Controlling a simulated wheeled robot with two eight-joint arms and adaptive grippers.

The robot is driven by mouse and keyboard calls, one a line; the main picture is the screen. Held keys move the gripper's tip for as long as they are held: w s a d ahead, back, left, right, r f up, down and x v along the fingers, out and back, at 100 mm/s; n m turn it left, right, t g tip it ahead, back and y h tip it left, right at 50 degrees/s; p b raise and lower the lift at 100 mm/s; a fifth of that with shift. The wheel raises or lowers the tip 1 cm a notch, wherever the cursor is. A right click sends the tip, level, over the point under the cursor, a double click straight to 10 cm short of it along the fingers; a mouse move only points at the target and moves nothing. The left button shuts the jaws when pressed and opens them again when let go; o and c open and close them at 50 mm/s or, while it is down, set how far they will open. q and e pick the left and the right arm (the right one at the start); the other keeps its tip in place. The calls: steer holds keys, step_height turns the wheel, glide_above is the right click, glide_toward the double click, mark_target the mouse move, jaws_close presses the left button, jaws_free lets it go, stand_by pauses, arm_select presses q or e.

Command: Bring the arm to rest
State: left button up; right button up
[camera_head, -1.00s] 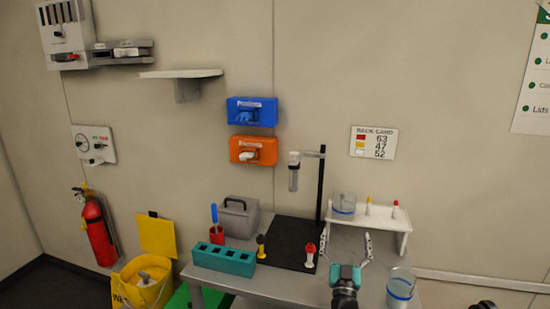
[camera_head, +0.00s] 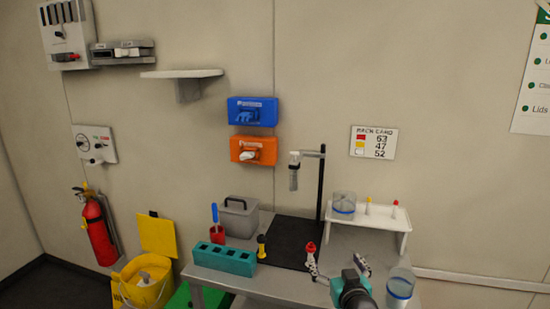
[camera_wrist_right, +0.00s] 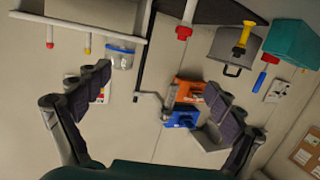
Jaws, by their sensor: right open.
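My right gripper (camera_head: 337,260) is at the front of the bench, its two fingers spread apart with nothing between them. Its left finger overlaps the red-topped piece (camera_head: 311,246) in the head view, hiding the lower part; I cannot tell whether they touch. In the right wrist view, which looks upside down, the open fingers (camera_wrist_right: 158,82) frame empty space, with the wall behind. My left gripper is not in view.
The bench holds a teal block (camera_head: 224,261), a yellow-and-black piece (camera_head: 262,250), a stand (camera_head: 321,185) on a black mat, and a white rack (camera_head: 385,223). A beaker (camera_head: 400,287) stands just right of my gripper.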

steer(key=s+f+g, duration=0.4)
steer(key=s+f, duration=0.2)
steer(key=s, duration=0.6)
steer(key=s+d+f+m+g, duration=0.1)
steer(key=s+f+g, duration=0.3)
steer(key=s, duration=0.9)
step_height(320, 180, down, 2)
steer(key=shift+s+d+f+g+h, duration=0.1)
steer(key=shift+s+d+g+h, duration=0.2)
steer(key=shift+h, duration=0.1)
